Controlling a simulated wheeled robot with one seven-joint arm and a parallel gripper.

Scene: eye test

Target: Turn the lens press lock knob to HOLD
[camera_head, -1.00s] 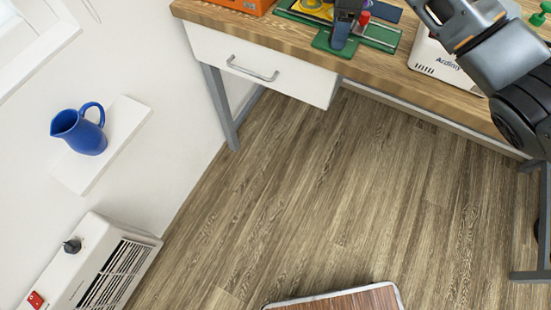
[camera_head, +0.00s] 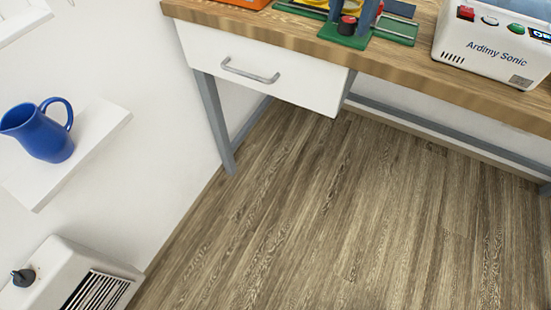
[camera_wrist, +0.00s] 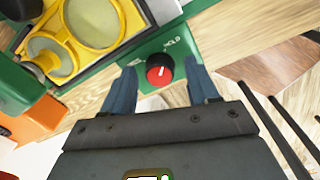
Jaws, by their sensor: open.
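The lock knob (camera_wrist: 159,70) has a red top and a dark rim. It sits on the green base (camera_wrist: 180,42) of the lens press, with a HOLD label at its upper right and another label, hard to read, at its left. I cannot tell clearly where its mark points. My gripper (camera_wrist: 161,74) is open, one blue finger on each side of the knob; contact cannot be told. In the head view, the knob (camera_head: 348,22) shows between the blue fingers of my gripper (camera_head: 353,14), at the top edge. Yellow-rimmed lenses (camera_wrist: 98,22) lie beside the knob.
A white Ardimy Sonic box (camera_head: 490,50) stands right of the press on the wooden bench (camera_head: 420,75). An orange object (camera_head: 240,3) is at the left. A drawer (camera_head: 255,65) hangs below. A blue jug (camera_head: 40,135) stands on a wall shelf. The floor is clear.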

